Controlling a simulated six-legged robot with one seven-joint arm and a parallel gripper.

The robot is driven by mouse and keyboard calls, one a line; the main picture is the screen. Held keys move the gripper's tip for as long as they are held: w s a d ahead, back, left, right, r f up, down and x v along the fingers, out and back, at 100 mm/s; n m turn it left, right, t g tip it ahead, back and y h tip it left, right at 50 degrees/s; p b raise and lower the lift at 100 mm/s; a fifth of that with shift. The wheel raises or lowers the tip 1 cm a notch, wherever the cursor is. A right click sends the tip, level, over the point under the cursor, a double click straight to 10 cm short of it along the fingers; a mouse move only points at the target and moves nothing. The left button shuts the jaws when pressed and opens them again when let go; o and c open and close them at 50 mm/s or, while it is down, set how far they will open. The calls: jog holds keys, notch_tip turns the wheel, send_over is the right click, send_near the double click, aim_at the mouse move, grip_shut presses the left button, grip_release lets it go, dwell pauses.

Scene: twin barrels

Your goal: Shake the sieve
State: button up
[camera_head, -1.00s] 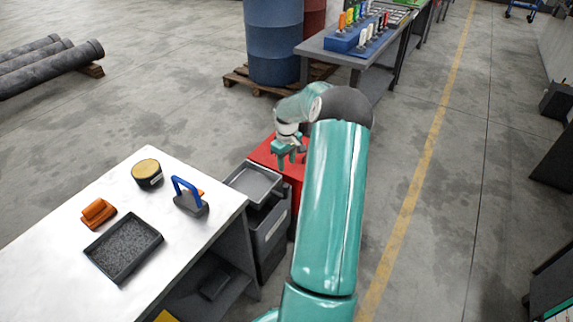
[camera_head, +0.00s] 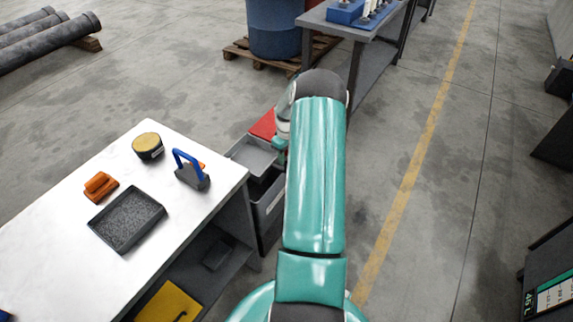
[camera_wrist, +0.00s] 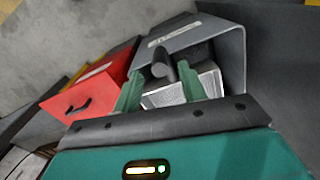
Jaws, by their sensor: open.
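In the wrist view, a pale metal piece with a fine mesh-like surface, seemingly the sieve (camera_wrist: 170,97), lies inside a grey bin (camera_wrist: 232,62). A dark rounded handle (camera_wrist: 160,66) stands up by it; I cannot tell whether they are joined. My gripper (camera_wrist: 161,88) is open, its two green fingers apart on either side of the handle and mesh, with nothing clearly held. I cannot tell whether the fingers touch anything. In the head view the gripper is mostly hidden behind my arm, beside the grey tray-topped bin (camera_head: 251,156).
A red box (camera_wrist: 95,85) with a black handle adjoins the bin.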

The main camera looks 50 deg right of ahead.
aim_at(286, 164)
notch_tip(286, 164, down, 6)
jog(key=shift+r, duration=0.1)
grip_shut()
